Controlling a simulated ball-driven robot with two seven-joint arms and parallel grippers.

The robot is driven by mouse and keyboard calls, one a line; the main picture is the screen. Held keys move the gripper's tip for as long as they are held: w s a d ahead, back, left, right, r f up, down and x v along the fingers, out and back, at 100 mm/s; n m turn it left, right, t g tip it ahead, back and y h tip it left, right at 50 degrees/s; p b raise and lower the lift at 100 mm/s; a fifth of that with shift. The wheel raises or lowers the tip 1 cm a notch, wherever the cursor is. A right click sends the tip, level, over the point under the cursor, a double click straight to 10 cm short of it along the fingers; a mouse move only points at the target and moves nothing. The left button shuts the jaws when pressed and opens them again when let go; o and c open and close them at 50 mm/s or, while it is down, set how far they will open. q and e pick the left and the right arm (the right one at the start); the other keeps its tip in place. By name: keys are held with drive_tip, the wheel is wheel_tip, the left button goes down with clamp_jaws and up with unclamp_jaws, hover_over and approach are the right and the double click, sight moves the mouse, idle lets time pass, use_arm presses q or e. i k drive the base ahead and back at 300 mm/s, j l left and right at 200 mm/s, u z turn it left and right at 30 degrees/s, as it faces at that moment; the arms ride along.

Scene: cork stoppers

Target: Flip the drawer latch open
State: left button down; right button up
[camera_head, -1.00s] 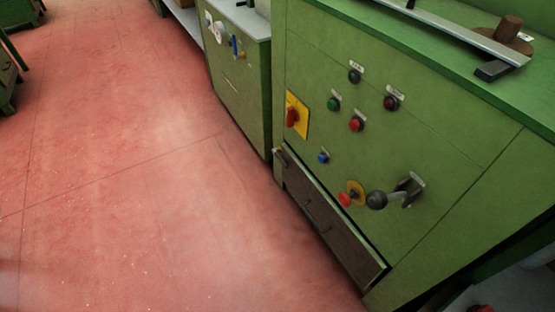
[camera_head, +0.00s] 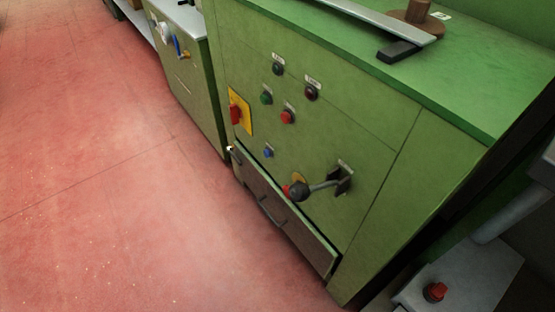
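A dark brown drawer (camera_head: 300,235) sits low in the front of the green machine cabinet (camera_head: 375,135). It has a bar handle (camera_head: 270,212) on its face, and a dark gap shows along its top edge. A small piece (camera_head: 231,150) sits at the drawer's upper left corner; it is too small to tell whether it is the latch or how it is set. A lever with a black ball knob (camera_head: 299,191) sticks out above the drawer and partly hides a red button on a yellow plate. Neither of my grippers is in view.
The panel carries a red switch on a yellow plate (camera_head: 246,112), several round buttons and a blue button (camera_head: 268,153). A smaller green cabinet (camera_head: 185,85) stands at left. A pale box with a red button (camera_head: 435,292) is at lower right. The red floor (camera_head: 110,200) is clear.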

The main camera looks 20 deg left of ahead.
sight(230, 149)
drive_tip(key=i+j+z, duration=0.1)
drive_tip(key=j+z, duration=0.2)
drive_tip(key=i+j+z, duration=0.1)
drive_tip(key=j+z, duration=0.5)
drive_tip(key=j, duration=0.15)
drive_tip(key=i+j+z, duration=0.1)
drive_tip(key=j, duration=0.9)
